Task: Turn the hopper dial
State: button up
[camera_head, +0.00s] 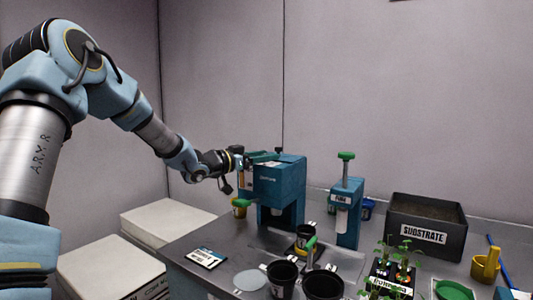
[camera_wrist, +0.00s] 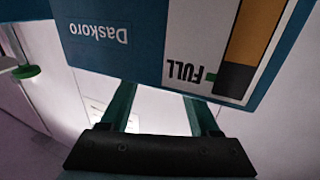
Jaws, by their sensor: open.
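The hopper (camera_head: 281,182) is a blue box on a stand on the grey bench in the head view. Its blue face with the word "Daskoro" and a gauge marked "FULL" fills the top of the wrist view (camera_wrist: 140,45). My gripper (camera_head: 262,157) is at the hopper's upper left side, with green fingers by its top. In the wrist view my gripper's two green fingers (camera_wrist: 158,98) stand apart with nothing between them, and their far ends pass behind the hopper's edge. I cannot make out the dial in either view.
A blue dispenser (camera_head: 347,205) with a green knob stands right of the hopper. A grey substrate bin (camera_head: 462,238) is behind right. Black pots (camera_head: 283,277), a seedling tray (camera_head: 388,291) and a yellow cup (camera_head: 486,267) occupy the front. White boxes (camera_head: 108,270) stand left of the bench.

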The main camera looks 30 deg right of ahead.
jog(key=shift+d, duration=0.45)
grip_shut()
dwell(0.3)
